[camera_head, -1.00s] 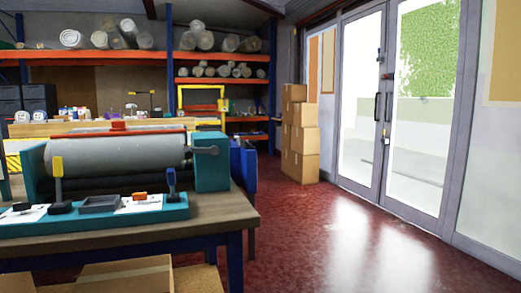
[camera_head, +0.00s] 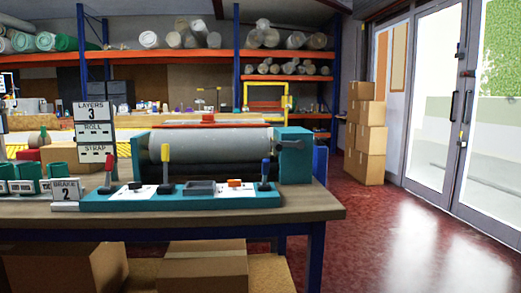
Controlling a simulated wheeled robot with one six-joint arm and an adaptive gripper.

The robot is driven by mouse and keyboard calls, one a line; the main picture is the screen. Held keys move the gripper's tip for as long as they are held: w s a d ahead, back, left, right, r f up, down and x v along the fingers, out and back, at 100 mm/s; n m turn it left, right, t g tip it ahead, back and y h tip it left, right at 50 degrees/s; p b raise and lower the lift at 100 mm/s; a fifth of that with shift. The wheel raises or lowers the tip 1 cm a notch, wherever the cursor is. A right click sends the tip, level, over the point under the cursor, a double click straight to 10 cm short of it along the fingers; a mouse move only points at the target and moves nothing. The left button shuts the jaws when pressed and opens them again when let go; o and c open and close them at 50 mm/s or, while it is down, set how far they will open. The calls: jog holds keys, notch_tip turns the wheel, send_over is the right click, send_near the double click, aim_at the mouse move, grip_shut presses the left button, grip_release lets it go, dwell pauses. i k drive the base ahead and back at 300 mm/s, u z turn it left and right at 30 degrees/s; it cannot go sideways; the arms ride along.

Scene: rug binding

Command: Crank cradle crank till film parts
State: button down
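A grey roll (camera_head: 210,144) lies level in a teal cradle (camera_head: 294,168) on the bench. Whether film is on the roll or parted cannot be told at this size. In front of the roll is a teal control panel (camera_head: 180,202) with a yellow-topped lever (camera_head: 166,160), a red-topped lever (camera_head: 109,166), a blue-topped lever (camera_head: 265,172) and an orange button (camera_head: 235,183). My gripper is not in view.
A sign (camera_head: 95,114) reads LAYERS 3, ROLL, STRAP; a small BRAKE 2 sign (camera_head: 66,190) stands below. Green cups (camera_head: 25,172) are at left. Cardboard boxes (camera_head: 205,265) sit under the bench (camera_head: 310,205). Stacked boxes (camera_head: 366,140) stand by the glass doors. Red floor (camera_head: 390,240) at right is clear.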

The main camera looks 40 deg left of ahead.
aim_at(278, 145)
jog(key=z, duration=0.1)
jog(key=k, duration=0.1)
jog(key=u, duration=1.6)
